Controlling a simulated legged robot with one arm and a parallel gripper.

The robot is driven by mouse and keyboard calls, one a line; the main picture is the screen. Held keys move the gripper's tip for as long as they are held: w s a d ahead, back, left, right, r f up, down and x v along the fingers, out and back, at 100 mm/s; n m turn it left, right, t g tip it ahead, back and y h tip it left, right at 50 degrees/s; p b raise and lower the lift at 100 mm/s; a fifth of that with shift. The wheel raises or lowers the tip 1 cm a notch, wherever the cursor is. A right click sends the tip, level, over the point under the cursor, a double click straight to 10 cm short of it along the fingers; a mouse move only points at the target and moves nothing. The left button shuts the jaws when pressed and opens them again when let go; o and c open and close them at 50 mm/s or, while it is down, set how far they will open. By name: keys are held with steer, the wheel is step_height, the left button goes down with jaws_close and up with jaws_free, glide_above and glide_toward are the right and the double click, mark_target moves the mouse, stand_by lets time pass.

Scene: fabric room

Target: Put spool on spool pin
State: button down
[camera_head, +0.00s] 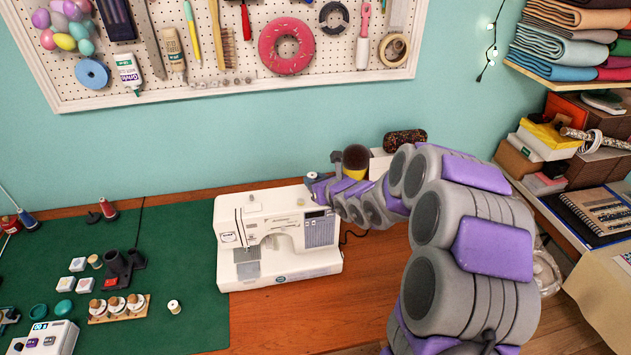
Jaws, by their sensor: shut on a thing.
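The white sewing machine (277,243) stands on the wooden table, partly on the green mat. My gripper (315,184) is at the top right end of the machine, seen small and from behind my arm. It is shut on a small spool (312,176), which shows pale with a dark top. The spool is upright, just above or at the machine's top; I cannot tell whether it touches. The spool pin cannot be made out, being too small or hidden by the gripper and spool.
The green cutting mat (190,235) on the left bears a wooden rack (120,318) of spools, a loose spool (174,307) and a dark stand (122,265). A dark round object and a patterned case (405,141) sit behind my gripper. Bare table (300,320) lies in front of the machine.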

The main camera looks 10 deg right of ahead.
steer(key=shift+f, duration=0.3)
steer(key=c, duration=0.8)
jaws_free()
steer(key=shift+s, duration=0.15)
steer(key=shift+b+v, duration=0.95)
steer(key=shift+v, duration=7.55)
steer(key=shift+d, duration=0.1)
